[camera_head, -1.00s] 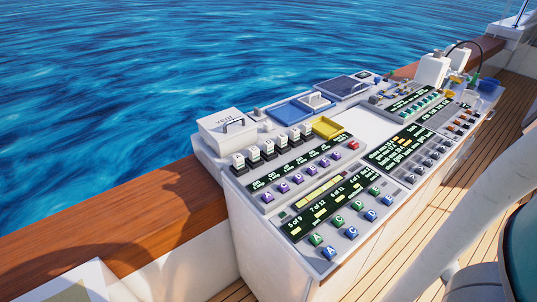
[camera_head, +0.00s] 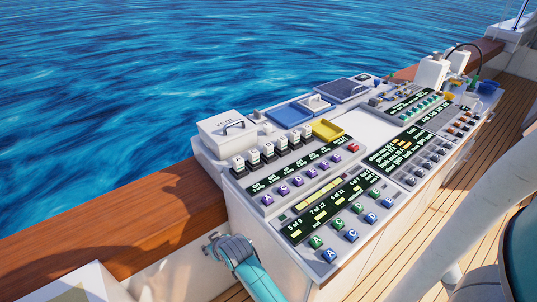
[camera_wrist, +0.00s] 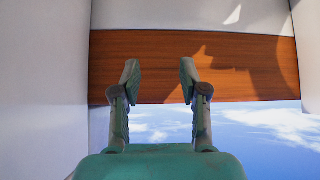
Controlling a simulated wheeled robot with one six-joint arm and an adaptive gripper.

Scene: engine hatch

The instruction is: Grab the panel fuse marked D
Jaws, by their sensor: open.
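The console (camera_head: 300,262) carries several small lettered parts in the head view. A row of purple ones (camera_head: 283,190) runs along the middle. Green ones (camera_head: 337,224) and blue ones (camera_head: 351,236) stand near the front edge. White-topped blocks on black bases (camera_head: 252,157) stand in a row at the back left. Many letters are too small to read, and I cannot tell for sure which part is the fuse marked D. My gripper (camera_wrist: 159,76) is open and empty in the wrist view, its two fingers apart, facing a wooden rail. It is away from the lettered parts.
A white box (camera_head: 226,130), blue tray (camera_head: 290,114) and yellow tray (camera_head: 327,129) stand at the console's back. A wooden rail (camera_head: 120,232) runs along the left. A bare white area (camera_head: 367,129) lies mid-console.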

